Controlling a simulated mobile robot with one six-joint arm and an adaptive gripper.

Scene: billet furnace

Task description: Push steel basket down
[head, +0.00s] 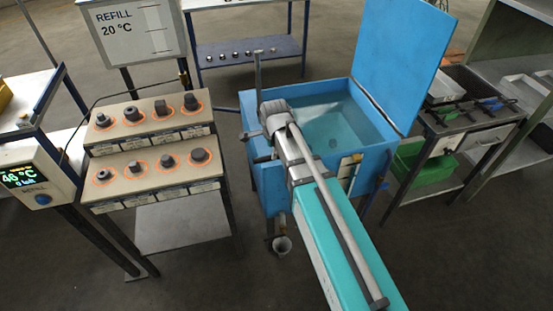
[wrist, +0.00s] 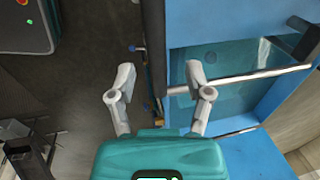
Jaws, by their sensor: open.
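The blue tank (head: 262,185) stands open with pale teal liquid inside (head: 335,125); it also shows at the right in the wrist view (wrist: 182,30). I cannot make out a steel basket body in either view. A thin steel post (head: 257,75) stands upright at the tank's left side. A steel bar (wrist: 250,76) crosses the tank in the wrist view and passes by my right finger; I cannot tell whether they touch.
The tank's blue lid (head: 405,60) stands raised at the back right. A rack of dark plugs (head: 150,150) and a refill sign (head: 135,30) are at the left. A display box (head: 35,175) is at far left. A burner table (head: 470,120) stands right of the tank.

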